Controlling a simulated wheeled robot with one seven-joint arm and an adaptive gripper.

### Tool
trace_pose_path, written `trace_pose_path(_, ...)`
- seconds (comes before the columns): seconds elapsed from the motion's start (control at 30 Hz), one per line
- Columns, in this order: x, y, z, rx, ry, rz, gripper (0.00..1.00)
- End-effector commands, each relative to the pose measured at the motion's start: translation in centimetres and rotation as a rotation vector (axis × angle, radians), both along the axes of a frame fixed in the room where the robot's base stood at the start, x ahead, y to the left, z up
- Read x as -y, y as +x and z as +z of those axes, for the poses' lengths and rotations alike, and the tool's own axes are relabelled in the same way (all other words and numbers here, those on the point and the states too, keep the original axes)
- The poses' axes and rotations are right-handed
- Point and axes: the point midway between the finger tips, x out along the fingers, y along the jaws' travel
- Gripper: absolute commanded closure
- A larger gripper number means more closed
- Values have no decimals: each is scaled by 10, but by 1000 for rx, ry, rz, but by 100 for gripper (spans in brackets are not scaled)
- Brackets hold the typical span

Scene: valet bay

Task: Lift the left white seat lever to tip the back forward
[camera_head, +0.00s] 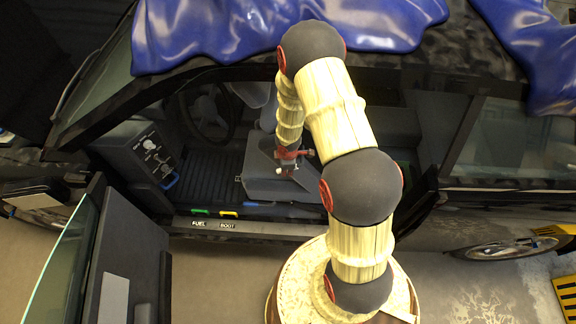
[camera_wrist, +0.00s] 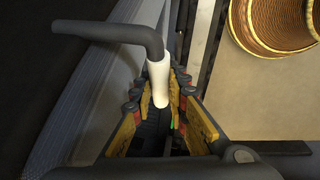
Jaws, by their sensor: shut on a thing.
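The white seat lever (camera_wrist: 158,82) is a white grip on a bent dark rod (camera_wrist: 110,32). In the wrist view it stands between my gripper's (camera_wrist: 156,98) yellow-padded fingers, which are shut on it. In the head view my gripper (camera_head: 290,158) reaches through the open door to the side of the grey seat (camera_head: 262,184). A small white end of the lever (camera_head: 281,171) shows just below the fingers there. My arm hides part of the seat and its surroundings.
Green (camera_head: 200,211) and yellow (camera_head: 228,213) pulls sit on the sill above FUEL and BOOT labels. A blue handle (camera_head: 170,181) is by the dark panel (camera_head: 142,152). The open door (camera_head: 110,260) stands at left. Blue cloth (camera_head: 250,30) drapes the roof.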

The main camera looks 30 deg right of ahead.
Motion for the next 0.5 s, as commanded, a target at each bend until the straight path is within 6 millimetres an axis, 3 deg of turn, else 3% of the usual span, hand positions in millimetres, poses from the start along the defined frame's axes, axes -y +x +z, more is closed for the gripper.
trace_pose_path(0.07, 0, 0, 7, 16, 26, -4, 100)
trace_pose_path(0.5, -2, 2, 9, 72, 106, -1, 100)
